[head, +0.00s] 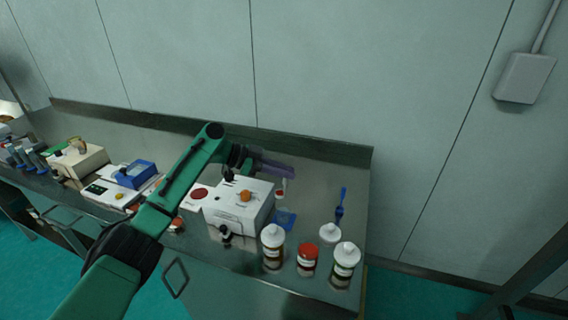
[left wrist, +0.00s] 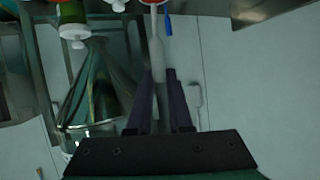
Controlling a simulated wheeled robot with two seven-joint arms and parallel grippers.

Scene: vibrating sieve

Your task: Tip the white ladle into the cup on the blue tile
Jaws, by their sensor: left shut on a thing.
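My left gripper (head: 290,172) reaches over the bench from the left, with its purple fingers behind and above the white box. It is shut on the pale handle of the white ladle (left wrist: 157,50). In the left wrist view my left gripper (left wrist: 160,74) has the handle between its fingers, and some red shows at the ladle's far end at the top edge. In the head view the white ladle (head: 281,190) hangs below the fingertips with a red patch. The blue tile (head: 285,219) lies just right of the box, below the ladle. I cannot make out a cup on it clearly.
The white box (head: 240,208) with an orange knob stands left of the tile. White-capped bottles (head: 272,247) (head: 345,264), a red jar (head: 307,260) and a white lid (head: 330,233) stand in front. A blue tool (head: 340,205) is to the right. Instruments (head: 80,160) crowd the left.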

